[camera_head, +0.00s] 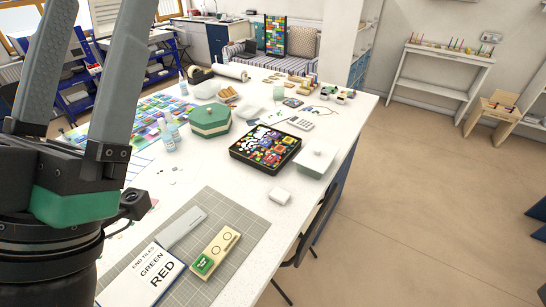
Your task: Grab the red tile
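My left gripper (98,30) is large and close at the left edge. Its two grey fingers point up and stand apart with nothing between them. A black tray (248,165) in the middle of the table holds many small coloured pieces, some of them red. I cannot single out one red tile for certain. A wooden holder (224,239) on the grey mat has two round marks and a green tile (203,264) at its near end. A card (142,277) beside it reads "END TILES GREEN RED". My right gripper is not in view.
A grey gridded cutting mat (237,270) lies at the near end of the white table. A light grey bar (181,229), white block (280,196), green lidded box (210,121), spray bottle (168,139) and white lidded box (314,162) stand around. A chair (320,215) is at the right edge.

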